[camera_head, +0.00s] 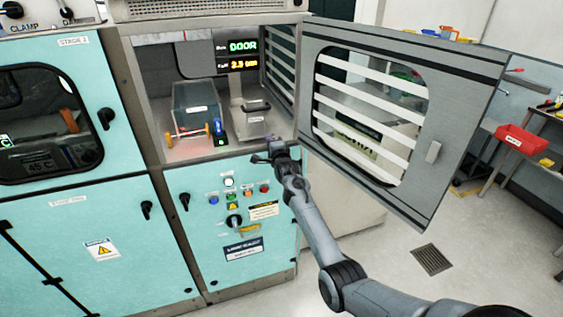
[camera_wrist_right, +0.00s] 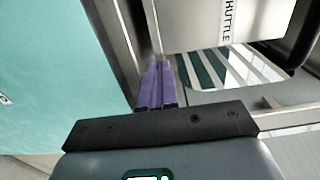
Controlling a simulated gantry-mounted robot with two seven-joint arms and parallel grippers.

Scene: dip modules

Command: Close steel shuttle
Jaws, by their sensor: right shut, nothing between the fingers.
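The steel shuttle (camera_head: 252,125) is a pale metal unit with a small label, on the right side of the open chamber in the head view. In the right wrist view a pale panel with lettering ending in "HUTTLE" (camera_wrist_right: 190,28) fills the top middle. My right gripper (camera_head: 265,157) is at the chamber's front edge, just below and in front of the shuttle. Its purple fingers (camera_wrist_right: 155,85) are together with nothing between them. The fingertips lie close to the panel's lower left; I cannot tell whether they touch it. My left gripper is not in view.
The slatted-window chamber door (camera_head: 470,95) stands open on the right, beside my right arm. A control panel (camera_head: 236,205) with buttons is below the chamber. A red tray (camera_head: 522,138) is on the right bench.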

